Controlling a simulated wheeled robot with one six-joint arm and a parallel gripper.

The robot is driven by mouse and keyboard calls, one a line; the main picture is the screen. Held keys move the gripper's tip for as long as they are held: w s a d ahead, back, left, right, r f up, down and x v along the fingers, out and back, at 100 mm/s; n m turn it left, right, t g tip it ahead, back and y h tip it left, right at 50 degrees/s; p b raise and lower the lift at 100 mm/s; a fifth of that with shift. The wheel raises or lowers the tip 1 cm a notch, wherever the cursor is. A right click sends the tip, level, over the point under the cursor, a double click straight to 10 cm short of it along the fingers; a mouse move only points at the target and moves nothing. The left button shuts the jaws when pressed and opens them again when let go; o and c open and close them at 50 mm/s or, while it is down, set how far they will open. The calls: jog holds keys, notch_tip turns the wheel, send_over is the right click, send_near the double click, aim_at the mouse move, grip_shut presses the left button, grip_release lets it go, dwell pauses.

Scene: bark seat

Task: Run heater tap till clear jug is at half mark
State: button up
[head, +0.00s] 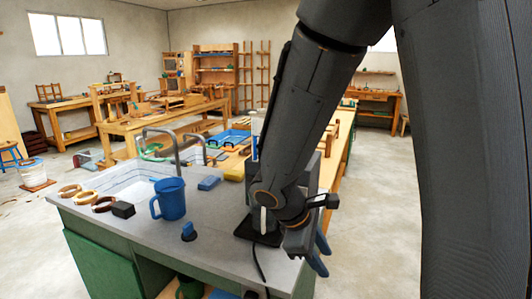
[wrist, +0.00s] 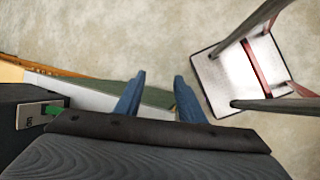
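My gripper (head: 321,258) hangs past the right edge of the grey counter with blue fingers pointing down. In the wrist view my gripper (wrist: 160,85) has its two blue fingers spread apart with nothing between them. A dark boxy appliance (head: 309,172), possibly the heater, stands on the counter behind my arm, mostly hidden. In the wrist view a dark box (wrist: 18,132) with a white label and a green part is at the left edge. A black pad (head: 243,231) lies below my forearm.
A blue jug (head: 171,199) stands on the counter near a sink (head: 140,180). A small blue object (head: 189,232), a black block (head: 123,210) and a blue sponge-like block (head: 209,183) lie nearby. A pale-seated stool (wrist: 240,75) stands on the floor. Open floor lies right of the counter.

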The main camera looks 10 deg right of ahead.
jog(key=w+r+n+t+h, duration=0.3)
jog(key=w+n, duration=0.2)
jog(key=w, duration=0.2)
jog(key=w+r+n+t+h, duration=0.35)
jog(key=w+n, duration=0.25)
jog(key=w, duration=0.2)
jog(key=w+a+r+n+t+y, duration=0.2)
jog(key=w+a+r+n+t, duration=0.55)
jog(key=w+a, duration=0.3)
jog(key=shift+m, duration=0.35)
jog(key=p+x, duration=0.1)
jog(key=x, duration=0.3)
jog(key=p+x, duration=0.1)
jog(key=x, duration=0.2)
jog(key=shift+f+p, duration=0.3)
jog(key=shift+f, duration=0.05)
grip_shut()
